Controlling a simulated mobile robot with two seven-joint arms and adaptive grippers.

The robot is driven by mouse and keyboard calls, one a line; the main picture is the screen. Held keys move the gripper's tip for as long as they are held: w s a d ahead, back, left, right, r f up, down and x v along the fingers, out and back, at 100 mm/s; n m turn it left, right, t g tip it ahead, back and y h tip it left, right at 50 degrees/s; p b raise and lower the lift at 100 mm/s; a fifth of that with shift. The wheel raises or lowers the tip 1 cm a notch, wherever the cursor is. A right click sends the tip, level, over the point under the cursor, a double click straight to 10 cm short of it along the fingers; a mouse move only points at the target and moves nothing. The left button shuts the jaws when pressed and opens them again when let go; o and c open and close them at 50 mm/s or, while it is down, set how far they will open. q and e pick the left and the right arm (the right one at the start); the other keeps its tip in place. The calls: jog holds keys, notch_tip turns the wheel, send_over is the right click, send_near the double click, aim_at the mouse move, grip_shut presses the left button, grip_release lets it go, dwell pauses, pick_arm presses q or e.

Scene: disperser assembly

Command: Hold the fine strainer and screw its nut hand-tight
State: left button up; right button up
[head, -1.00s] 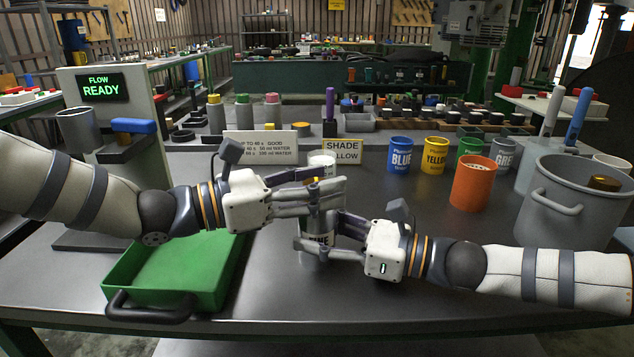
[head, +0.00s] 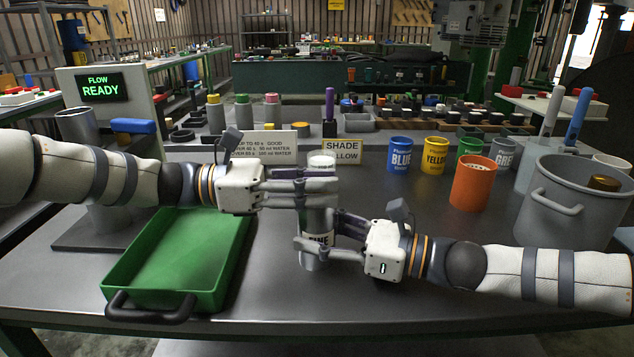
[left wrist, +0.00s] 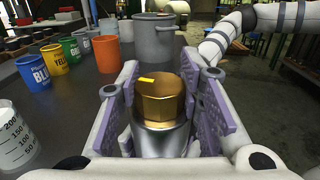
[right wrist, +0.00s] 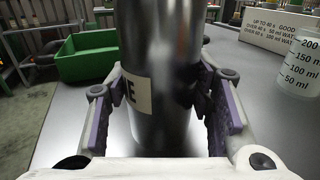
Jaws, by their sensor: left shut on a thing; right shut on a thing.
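The fine strainer, a shiny metal cylinder (head: 313,262) with a white label reading FINE, stands upright near the table's front middle. It fills the middle of the right wrist view (right wrist: 160,75). My right gripper (head: 322,236) is shut on its body from the right. The brass nut (left wrist: 162,100), six-sided with a yellow mark, sits on top of the strainer in the left wrist view. My left gripper (head: 322,187) is level above my right one and shut on the nut, with a finger on each side. In the head view the left fingers hide the nut.
A green tray (head: 238,262) lies left of the strainer. A clear measuring beaker (left wrist: 14,138) stands just behind the grippers. An orange container (head: 474,185) and a large grey pot (head: 560,215) stand to the right. The front right of the table is clear.

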pick_arm(q)
jog(key=shift+r+m+g, duration=0.1)
jog(key=shift+m+g, duration=1.2)
jog(key=shift+g, duration=0.6)
jog(key=shift+g+y, duration=0.3)
jog(key=shift+g, duration=0.2)
jog(key=o, duration=1.2)
notch_tip(320, 180, up, 10)
jog(key=shift+f, duration=0.1)
